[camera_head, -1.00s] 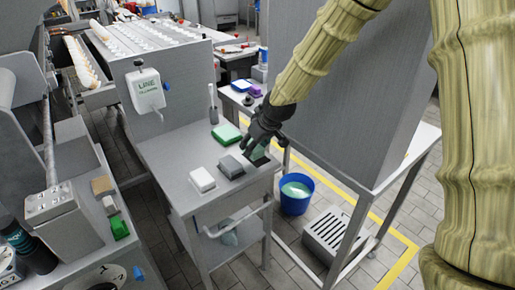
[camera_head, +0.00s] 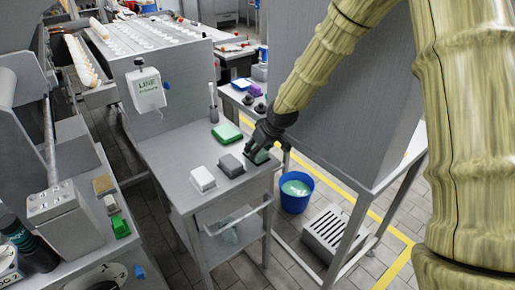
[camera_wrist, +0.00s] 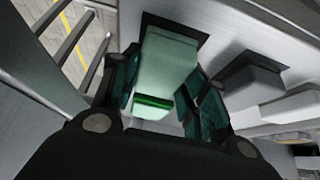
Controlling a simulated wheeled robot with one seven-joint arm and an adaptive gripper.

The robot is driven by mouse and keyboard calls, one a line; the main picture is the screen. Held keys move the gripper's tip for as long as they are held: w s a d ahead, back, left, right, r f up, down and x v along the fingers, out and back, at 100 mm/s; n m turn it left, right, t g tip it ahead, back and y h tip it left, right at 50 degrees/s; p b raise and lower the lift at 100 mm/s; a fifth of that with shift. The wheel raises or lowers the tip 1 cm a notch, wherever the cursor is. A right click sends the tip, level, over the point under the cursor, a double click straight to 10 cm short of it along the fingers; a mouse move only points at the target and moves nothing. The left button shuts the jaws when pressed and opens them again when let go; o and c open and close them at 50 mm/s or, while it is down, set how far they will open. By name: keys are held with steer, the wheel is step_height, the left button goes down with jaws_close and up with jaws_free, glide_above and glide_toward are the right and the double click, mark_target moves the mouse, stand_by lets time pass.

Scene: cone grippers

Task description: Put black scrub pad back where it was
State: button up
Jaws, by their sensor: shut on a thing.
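My gripper (camera_head: 260,150) is over the near right corner of the grey metal table (camera_head: 170,152). In the wrist view its dark fingers (camera_wrist: 160,90) are closed on both sides of a block with a pale greenish face and a black border, taken as the black scrub pad (camera_wrist: 168,55). In the head view the gripper mostly hides it; I cannot tell whether it touches the table. A grey block (camera_head: 231,165) with a dark edge lies just left of it, also in the wrist view (camera_wrist: 250,78).
A white block (camera_head: 202,179) lies left of the grey one. A green pad (camera_head: 226,132) and an upright brush (camera_head: 213,105) are farther back. A blue bucket (camera_head: 296,193) stands on the floor to the right, near a tall grey cabinet (camera_head: 335,100).

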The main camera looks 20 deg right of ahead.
steer(key=o, duration=0.9)
steer(key=shift+s+d+r, duration=0.1)
steer(key=shift+s+r, duration=0.05)
steer(key=shift+r, duration=0.3)
steer(key=v, duration=1.1)
steer(key=shift+s, duration=0.1)
